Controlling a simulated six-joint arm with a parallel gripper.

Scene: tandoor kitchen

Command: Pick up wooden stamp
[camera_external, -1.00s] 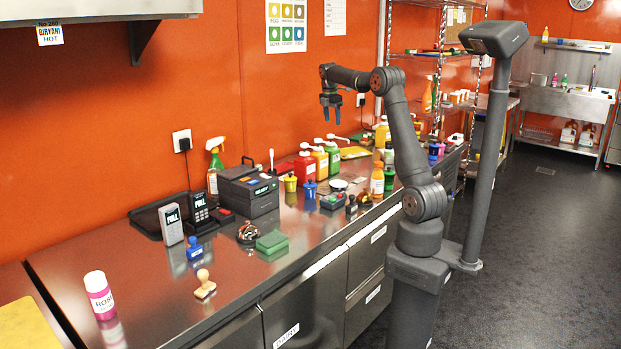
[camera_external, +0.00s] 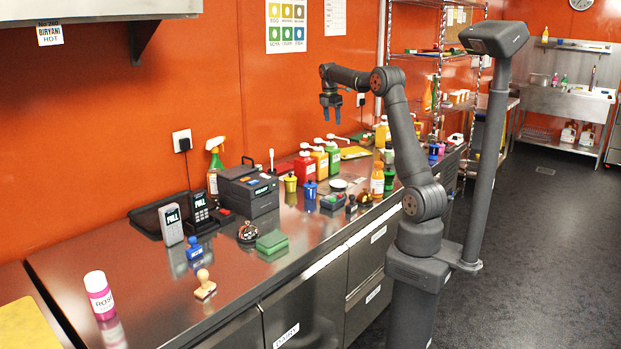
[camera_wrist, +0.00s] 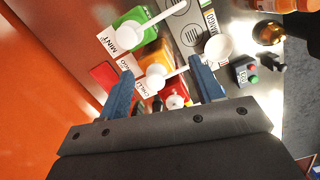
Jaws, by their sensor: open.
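The wooden stamp (camera_external: 204,284) is pale wood with a round knob on a flat base. It stands upright on the steel counter near the front edge, to the left in the external view. My gripper (camera_external: 331,107) is raised high above the counter, far to the right of the stamp, with its fingers pointing down. In the wrist view my gripper (camera_wrist: 160,92) is open, with blue fingers apart and nothing held between them. The wooden stamp does not show in the wrist view.
Near the stamp are a blue stamp (camera_external: 194,251), a bell (camera_external: 247,232), a green box (camera_external: 272,242) and a pink-white bottle (camera_external: 99,295). Red, yellow and green pump bottles (camera_external: 305,168) stand further right. The counter around the wooden stamp (camera_external: 150,300) is clear.

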